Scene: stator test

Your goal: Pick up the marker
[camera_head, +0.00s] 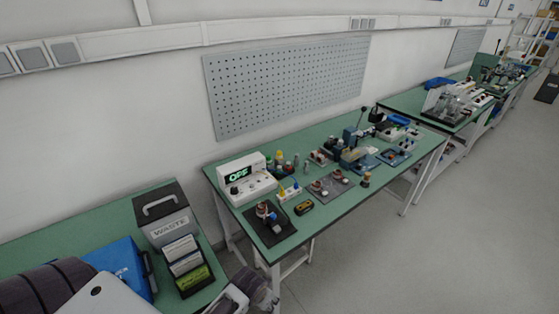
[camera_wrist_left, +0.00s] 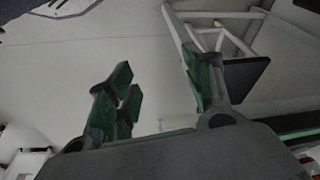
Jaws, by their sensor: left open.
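I cannot make out a marker for certain in either view. Small upright items, some with yellow tops (camera_head: 280,156), stand on the middle green workbench (camera_head: 345,205), too small to identify. My left gripper (camera_head: 250,290) shows at the bottom of the head view, in front of the near bench and well short of those items. In the left wrist view the left gripper (camera_wrist_left: 160,85) has its green-padded fingers spread apart with nothing between them. My right gripper is in neither view.
A grey waste box (camera_head: 168,217), a blue case (camera_head: 122,265) and a rack of cards (camera_head: 185,262) crowd the near bench. A white device with a lit display (camera_head: 243,178) stands on the middle bench. The floor (camera_head: 440,260) to the right is clear.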

